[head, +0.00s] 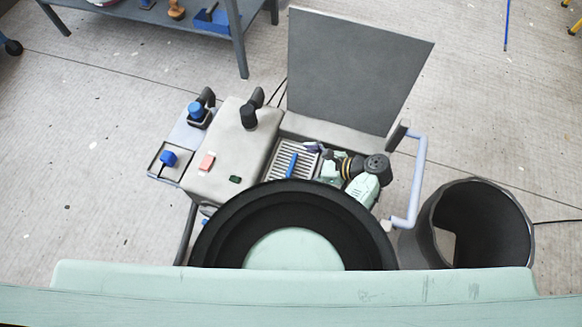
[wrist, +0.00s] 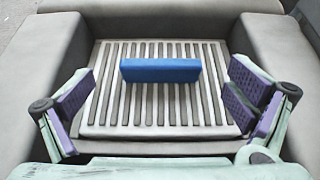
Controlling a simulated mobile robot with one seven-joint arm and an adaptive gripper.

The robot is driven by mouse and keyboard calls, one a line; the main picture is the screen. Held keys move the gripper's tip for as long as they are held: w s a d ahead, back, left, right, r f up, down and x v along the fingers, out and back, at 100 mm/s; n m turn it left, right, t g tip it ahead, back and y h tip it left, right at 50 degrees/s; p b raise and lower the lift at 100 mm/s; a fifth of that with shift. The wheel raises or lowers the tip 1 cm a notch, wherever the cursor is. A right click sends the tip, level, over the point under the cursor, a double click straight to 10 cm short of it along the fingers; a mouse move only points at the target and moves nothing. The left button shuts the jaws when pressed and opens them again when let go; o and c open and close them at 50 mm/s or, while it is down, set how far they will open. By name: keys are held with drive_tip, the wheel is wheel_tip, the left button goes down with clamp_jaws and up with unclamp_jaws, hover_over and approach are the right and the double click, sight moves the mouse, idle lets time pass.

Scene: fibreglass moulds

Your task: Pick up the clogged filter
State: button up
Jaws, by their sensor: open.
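The filter (head: 275,171) is a pale ribbed panel lying flat in a recess of the grey machine, with a raised blue bar (head: 291,165) across it. In the wrist view, the filter (wrist: 115,112) fills the middle and its blue bar (wrist: 160,70) stands across the ribs toward the far side. My gripper (wrist: 163,103) is open and empty, with one purple-padded finger at each side of the filter. The blue bar lies between and slightly beyond the fingertips, apart from both. I cannot tell how high the fingers are above the ribs.
The recess walls (wrist: 265,50) rise around the filter. The machine's dark lid (head: 355,70) stands open behind. A pink block (head: 207,161) and a small green piece (head: 235,180) lie on the machine's top. An open dark bin (head: 510,225) stands at right; a blue workbench (head: 170,18) stands behind.

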sight(293, 165)
drive_tip(key=x, duration=0.4)
drive_tip(key=shift+p, duration=0.3)
drive_tip(key=shift+c, duration=0.4)
drive_tip(key=c, duration=1.4)
drive_tip(key=shift+c, duration=0.2)
